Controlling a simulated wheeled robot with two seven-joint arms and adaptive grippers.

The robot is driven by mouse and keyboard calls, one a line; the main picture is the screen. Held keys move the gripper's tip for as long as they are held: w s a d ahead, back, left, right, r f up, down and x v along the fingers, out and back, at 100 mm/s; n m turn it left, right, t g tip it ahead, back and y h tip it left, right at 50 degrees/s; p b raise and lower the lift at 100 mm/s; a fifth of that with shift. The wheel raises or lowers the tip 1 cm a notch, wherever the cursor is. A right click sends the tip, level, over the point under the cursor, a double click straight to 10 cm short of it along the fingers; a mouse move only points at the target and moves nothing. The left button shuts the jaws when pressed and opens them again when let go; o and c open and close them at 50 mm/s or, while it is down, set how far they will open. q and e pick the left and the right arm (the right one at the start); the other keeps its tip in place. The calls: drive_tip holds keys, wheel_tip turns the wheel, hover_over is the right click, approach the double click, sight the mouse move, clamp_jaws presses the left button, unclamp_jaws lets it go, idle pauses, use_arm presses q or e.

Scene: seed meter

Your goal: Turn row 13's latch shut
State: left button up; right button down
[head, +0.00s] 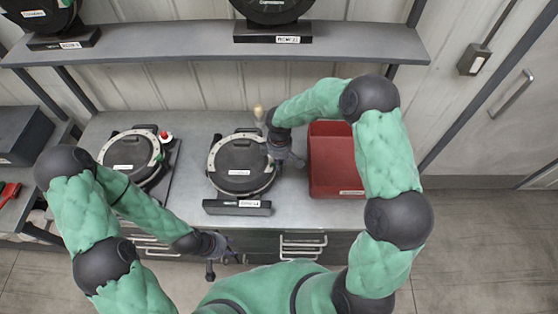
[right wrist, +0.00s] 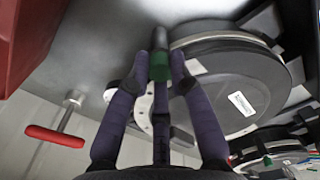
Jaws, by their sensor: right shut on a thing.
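A round black seed meter (head: 240,165) with a pale ring sits on its stand at the middle of the bench. The stand's label (head: 249,204) is too small to read. My right gripper (head: 279,155) is at the meter's right edge. In the right wrist view, its fingers (right wrist: 160,75) are shut on a green latch (right wrist: 159,66) at the rim of the meter (right wrist: 235,85). The latch is partly hidden by the fingers. My left gripper (head: 224,262) is empty, with its fingers apart, in front of the bench's front edge.
A red bin (head: 335,190) stands close to the right of my right gripper. Another seed meter (head: 132,155) is at the left of the bench, with a red-topped part (head: 166,137) beside it. A shelf (head: 180,43) with more meters spans the back. A red-handled tool (right wrist: 55,136) shows in the wrist view.

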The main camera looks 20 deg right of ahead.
drive_tip(key=shift+n, duration=0.5)
drive_tip(key=c, duration=1.1)
unclamp_jaws()
drive_tip(key=shift+d, duration=0.1)
wheel_tip(320, 180, up, 12)
